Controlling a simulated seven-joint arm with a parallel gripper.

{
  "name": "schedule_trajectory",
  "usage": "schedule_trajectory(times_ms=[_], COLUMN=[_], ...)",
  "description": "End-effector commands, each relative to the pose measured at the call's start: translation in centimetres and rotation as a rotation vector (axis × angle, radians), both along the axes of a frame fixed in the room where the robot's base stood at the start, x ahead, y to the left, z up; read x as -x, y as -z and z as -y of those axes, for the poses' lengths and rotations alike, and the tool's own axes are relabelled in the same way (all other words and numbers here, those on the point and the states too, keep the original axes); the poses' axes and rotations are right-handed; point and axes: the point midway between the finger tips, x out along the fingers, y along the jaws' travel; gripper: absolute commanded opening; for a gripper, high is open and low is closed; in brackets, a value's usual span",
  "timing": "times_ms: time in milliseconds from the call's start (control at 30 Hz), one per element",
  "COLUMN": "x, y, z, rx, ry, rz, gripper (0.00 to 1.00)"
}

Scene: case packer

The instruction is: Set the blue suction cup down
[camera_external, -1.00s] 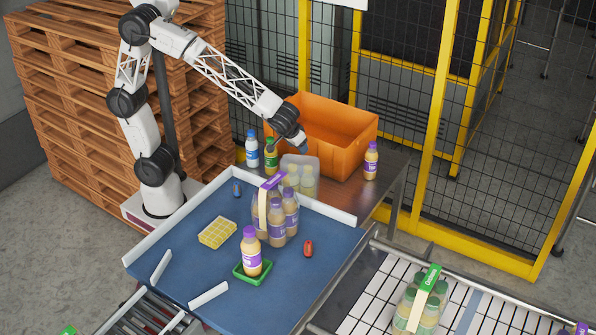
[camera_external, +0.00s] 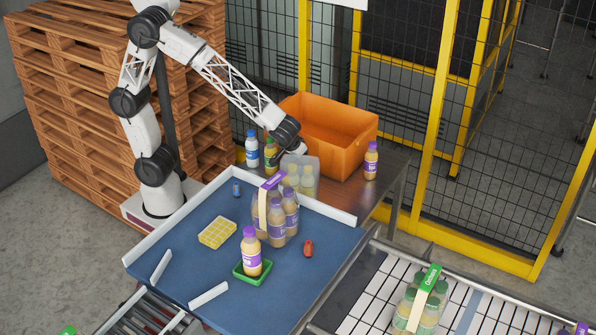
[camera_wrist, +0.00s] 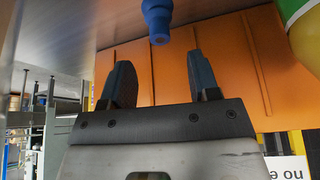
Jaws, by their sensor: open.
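The blue suction cup (camera_wrist: 157,20) shows at the top of the wrist view, a small stepped blue piece with its narrow end toward my gripper. It lies just beyond the gap between my fingertips, with no finger seen touching it. My gripper (camera_wrist: 158,62) is open, with two dark fingers apart and nothing between them. In the external view, my gripper (camera_external: 302,150) is low over the metal side table (camera_external: 392,178), in front of the orange crate. I cannot make out the cup there; the gripper or nearby bottles may hide it.
The orange crate (camera_external: 345,148) stands close behind my gripper. A white bottle (camera_external: 252,150), a green-labelled bottle (camera_external: 270,158) and a clear container (camera_external: 300,178) crowd around it. A purple-capped bottle (camera_external: 371,160) stands right. The blue worktable (camera_external: 190,270) holds a bottle pack (camera_external: 276,218).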

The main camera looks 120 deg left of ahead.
Motion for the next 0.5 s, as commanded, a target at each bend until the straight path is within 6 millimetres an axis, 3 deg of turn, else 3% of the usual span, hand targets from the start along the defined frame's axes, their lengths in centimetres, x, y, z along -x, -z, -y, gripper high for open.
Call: schedule_trajectory(times_ms=[200,500], x=[-0.1,-0.1], y=[1.5,1.6], z=[-0.7,-0.7], rx=[0.0,0.0], ry=[-0.001,0.0], rz=[-0.002,-0.001], gripper=[0.56,0.56])
